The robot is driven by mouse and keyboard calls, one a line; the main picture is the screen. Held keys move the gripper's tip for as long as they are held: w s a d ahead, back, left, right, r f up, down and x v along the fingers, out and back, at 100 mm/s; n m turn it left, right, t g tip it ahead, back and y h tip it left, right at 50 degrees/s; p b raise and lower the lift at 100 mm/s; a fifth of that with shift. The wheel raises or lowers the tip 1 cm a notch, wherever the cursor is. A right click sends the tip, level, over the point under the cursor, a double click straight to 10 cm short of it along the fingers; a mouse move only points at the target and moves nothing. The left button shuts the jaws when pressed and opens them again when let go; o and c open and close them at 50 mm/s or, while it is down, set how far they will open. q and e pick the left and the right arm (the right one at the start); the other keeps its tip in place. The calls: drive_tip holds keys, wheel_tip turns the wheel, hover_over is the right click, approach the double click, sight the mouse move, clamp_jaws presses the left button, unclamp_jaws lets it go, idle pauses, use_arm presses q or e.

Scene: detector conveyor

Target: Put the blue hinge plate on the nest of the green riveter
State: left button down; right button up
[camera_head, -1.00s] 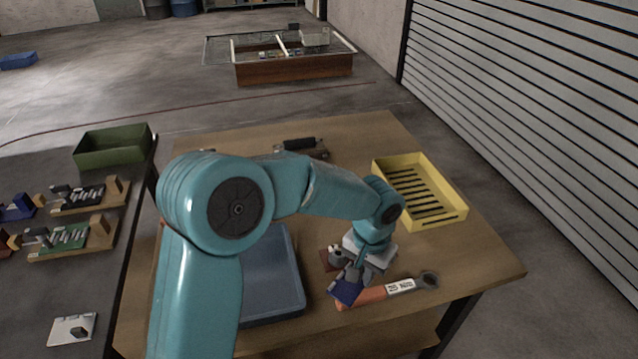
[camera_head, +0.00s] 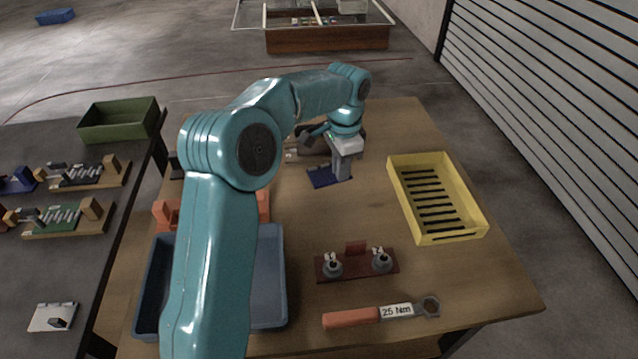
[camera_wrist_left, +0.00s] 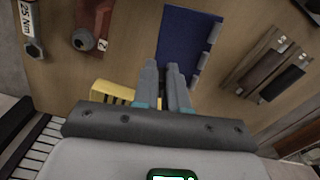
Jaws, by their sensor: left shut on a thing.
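The blue hinge plate (camera_head: 322,177) is at the middle of the wooden table, low over it or on it; I cannot tell which. My left gripper (camera_head: 341,176) is shut on its edge. In the left wrist view the blue plate (camera_wrist_left: 187,42) extends beyond the closed fingers (camera_wrist_left: 166,68), with hinge knuckles along its right side. I cannot pick out the green riveter for certain. A wooden fixture with a green plate (camera_head: 62,217) stands on the dark table at left. Devices behind my left arm are partly hidden. My right gripper is not in view.
A dark red stand with two grey knobs (camera_head: 356,262), a torque wrench (camera_head: 382,313) and a yellow slotted tray (camera_head: 398,197) are on the wooden table. A blue bin (camera_head: 270,318) is partly behind my arm. Bare wood lies between gripper and stand.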

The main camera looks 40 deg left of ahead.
use_arm(q)
drive_tip(key=s+a+r+m, duration=0.3)
drive_tip(key=a+r, duration=0.1)
drive_tip(key=a, duration=0.5)
approach(306, 208)
wheel_tip(306, 208, down, 5)
drive_tip(key=shift+w+a+f, duration=0.15)
drive_tip(key=shift+a+f, duration=0.05)
drive_tip(key=shift+f, duration=0.05)
drive_tip(key=shift+d, duration=0.1)
drive_tip(key=shift+f, duration=0.1)
drive_tip(key=c, duration=1.2)
unclamp_jaws()
drive_tip(key=shift+o, duration=0.2)
